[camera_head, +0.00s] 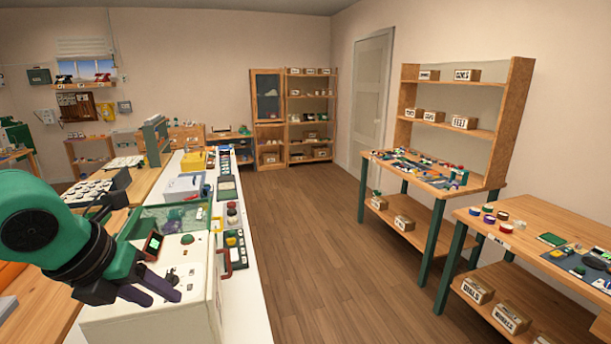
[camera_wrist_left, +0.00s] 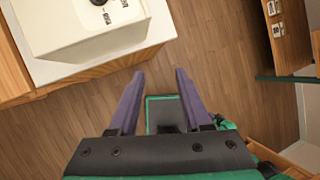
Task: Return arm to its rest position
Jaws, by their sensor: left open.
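My left arm, green and black, comes in from the left in the head view. Its left gripper (camera_head: 164,296) hangs in front of and over the white machine (camera_head: 195,310) on the long white bench. The gripper is open, and no object shows between its fingers. In the left wrist view, the two purple-grey fingers (camera_wrist_left: 160,76) are spread apart above bare wooden floor. The white machine's corner (camera_wrist_left: 85,45) lies to their upper left, apart from them. My right arm and right gripper are not in view.
The white bench (camera_head: 248,290) carries a yellow box (camera_head: 193,161) and several small parts. At right stand two wooden workbenches, one with a shelf (camera_head: 437,98). Shelves (camera_head: 308,110) and a door (camera_head: 370,100) stand at the back. The floor (camera_head: 320,230) between is clear.

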